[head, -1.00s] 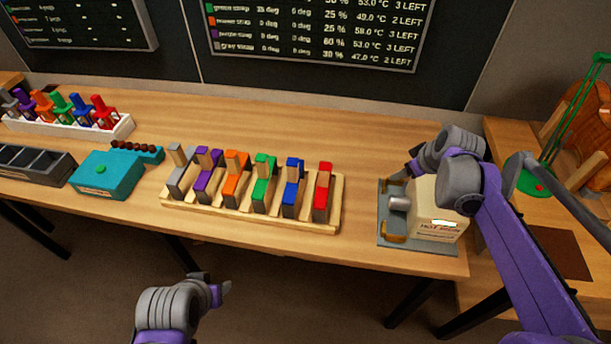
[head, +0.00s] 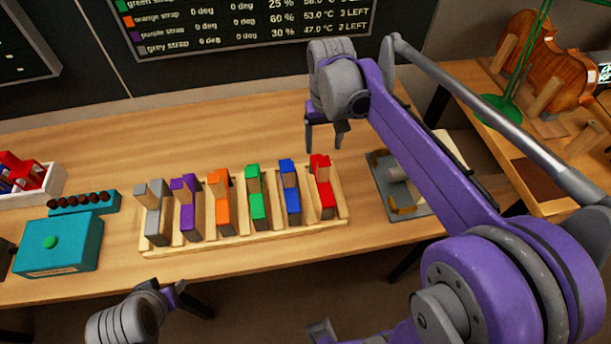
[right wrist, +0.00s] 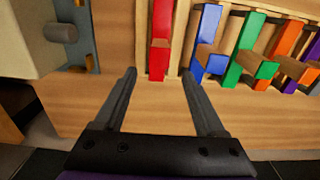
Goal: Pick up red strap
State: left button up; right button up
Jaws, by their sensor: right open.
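The red strap (head: 323,192) stands at the right end of a wooden rack (head: 250,243), beside the blue strap (head: 290,195). My right gripper (head: 325,146) is open and empty, above and behind the red strap in the head view. In the right wrist view the red strap (right wrist: 160,42) lies just beyond the two spread fingers (right wrist: 158,88), roughly between them, and no contact shows. My left gripper (head: 178,292) is low at the front, off the bench edge; its fingers are too small to tell open from shut.
Green (head: 257,200), orange (head: 221,205), purple (head: 186,212) and grey (head: 157,225) straps fill the rack leftwards. A grey-based device (head: 385,183) stands right of the rack, partly behind my right arm. A teal box (head: 57,245) is at left. Bench behind the rack is clear.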

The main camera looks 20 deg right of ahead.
aim_at(323, 171)
jog(key=f, duration=0.4)
jog(key=shift+s+d+f, duration=0.2)
jog(key=shift+s+f, duration=0.05)
jog(key=shift+s+a+f, duration=0.1)
jog(key=shift+f, duration=1.5)
jog(key=shift+s+a+f, duration=0.1)
jog(key=shift+f, duration=1.45)
grip_shut()
